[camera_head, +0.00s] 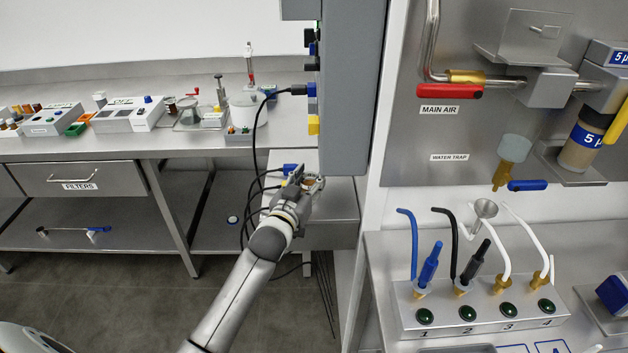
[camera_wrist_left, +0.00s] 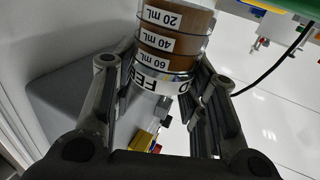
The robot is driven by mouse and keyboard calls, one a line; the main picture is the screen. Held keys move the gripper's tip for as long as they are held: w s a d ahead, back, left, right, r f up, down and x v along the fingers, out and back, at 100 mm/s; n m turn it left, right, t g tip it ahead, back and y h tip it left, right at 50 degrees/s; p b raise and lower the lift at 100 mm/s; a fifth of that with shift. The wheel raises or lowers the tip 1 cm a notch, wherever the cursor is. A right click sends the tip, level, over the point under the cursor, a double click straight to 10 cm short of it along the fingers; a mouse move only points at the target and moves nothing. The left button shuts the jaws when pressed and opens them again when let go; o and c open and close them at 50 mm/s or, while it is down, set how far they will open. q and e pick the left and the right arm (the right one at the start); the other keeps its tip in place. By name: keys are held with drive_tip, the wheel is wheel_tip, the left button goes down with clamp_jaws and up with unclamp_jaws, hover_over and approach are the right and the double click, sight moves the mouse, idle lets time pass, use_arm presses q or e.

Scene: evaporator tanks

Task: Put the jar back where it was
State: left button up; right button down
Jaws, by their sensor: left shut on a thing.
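The jar (camera_wrist_left: 175,45) holds brown contents and has 20, 40 and 60 mL marks and a lettered white band, partly hidden. It appears upside down in the left wrist view, between the two fingers of my left gripper (camera_wrist_left: 160,75). In the head view my left gripper (camera_head: 308,182) is shut on the jar, beside the grey cabinet and above the low steel surface. There the jar is mostly hidden by the gripper. I cannot tell whether the jar touches anything below. My right gripper is not in view.
The grey cabinet (camera_head: 346,85) stands just right of the gripper, with black cables (camera_head: 257,135) hanging close on the left. A steel bench (camera_head: 150,143) at the back left carries trays and instruments. A numbered station (camera_head: 480,305) with tubes stands at the right.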

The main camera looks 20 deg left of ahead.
use_arm(q)
drive_tip(key=shift+w+a+f, duration=0.1)
drive_tip(key=shift+w+f, duration=1.55)
drive_tip(key=shift+f, duration=0.05)
drive_tip(key=shift+f, duration=0.2)
drive_tip(key=o, duration=1.2)
drive_tip(key=shift+o, duration=0.2)
